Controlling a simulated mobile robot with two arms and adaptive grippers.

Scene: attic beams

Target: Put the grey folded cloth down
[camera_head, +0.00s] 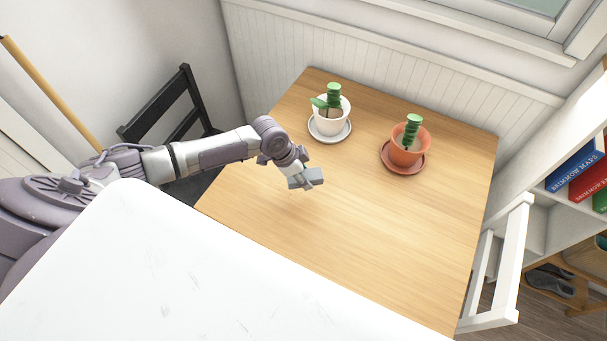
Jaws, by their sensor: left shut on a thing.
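My left arm reaches in from the left over the wooden table (370,240). My left gripper (301,180) is shut on the grey folded cloth (315,176), a small grey piece at the fingertips. The cloth is over the table's left half, in front of the white pot. It is small in view and close in colour to the gripper, so its folds are hard to make out. I cannot tell whether it touches the tabletop. My right gripper is not in view.
A white pot (325,124) and a terracotta pot (402,157), each with a green plant and a saucer, stand towards the back. The table's middle and front are bare. A black chair (180,105) is at the left, a white chair (505,270) at the right.

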